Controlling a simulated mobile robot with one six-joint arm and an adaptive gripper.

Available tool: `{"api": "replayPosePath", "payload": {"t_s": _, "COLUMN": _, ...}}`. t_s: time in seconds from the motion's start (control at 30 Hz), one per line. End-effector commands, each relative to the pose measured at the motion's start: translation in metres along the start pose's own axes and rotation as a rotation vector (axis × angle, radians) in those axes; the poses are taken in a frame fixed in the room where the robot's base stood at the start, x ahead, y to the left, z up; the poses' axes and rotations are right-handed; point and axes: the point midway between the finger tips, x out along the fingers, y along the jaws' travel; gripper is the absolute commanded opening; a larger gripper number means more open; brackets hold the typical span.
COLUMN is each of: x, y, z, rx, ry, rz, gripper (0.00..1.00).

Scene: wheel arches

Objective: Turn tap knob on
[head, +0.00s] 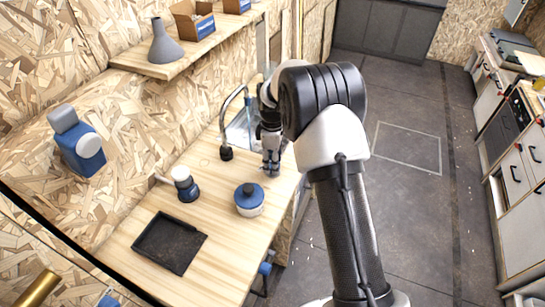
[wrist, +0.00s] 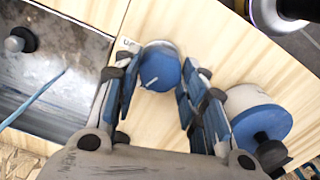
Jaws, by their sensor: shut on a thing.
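In the wrist view, a round tap knob (wrist: 160,68) with a blue face and a white mark sits on the light wooden counter beside the sink. My gripper (wrist: 155,82) has its blue-padded fingers on both sides of the knob and is shut on it. In the head view, my gripper (head: 271,168) points down at the counter, to the right of the curved metal tap spout (head: 240,92) with its black end. My gripper largely hides the knob there. The metal sink (wrist: 70,50) with a dark plug is at the left of the wrist view.
A white pot with a blue lid (head: 249,204) stands on the counter near my gripper; it also shows in the wrist view (wrist: 258,118). Open floor (head: 410,210) lies right.

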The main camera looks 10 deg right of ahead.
Motion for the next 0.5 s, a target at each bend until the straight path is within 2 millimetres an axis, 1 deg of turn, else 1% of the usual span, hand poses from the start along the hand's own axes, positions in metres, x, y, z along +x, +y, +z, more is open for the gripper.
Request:
{"api": "replayPosePath", "payload": {"t_s": 0.03, "x": -0.0022, "y": -0.0001, "z": 0.0002, "rx": 0.043, "ry": -0.001, "rz": -0.001, "gripper": 0.15}}
{"api": "replayPosePath", "payload": {"t_s": 0.5, "x": -0.0012, "y": 0.0010, "z": 0.0004, "rx": 0.489, "ry": -0.001, "rz": 0.000, "gripper": 0.15}}
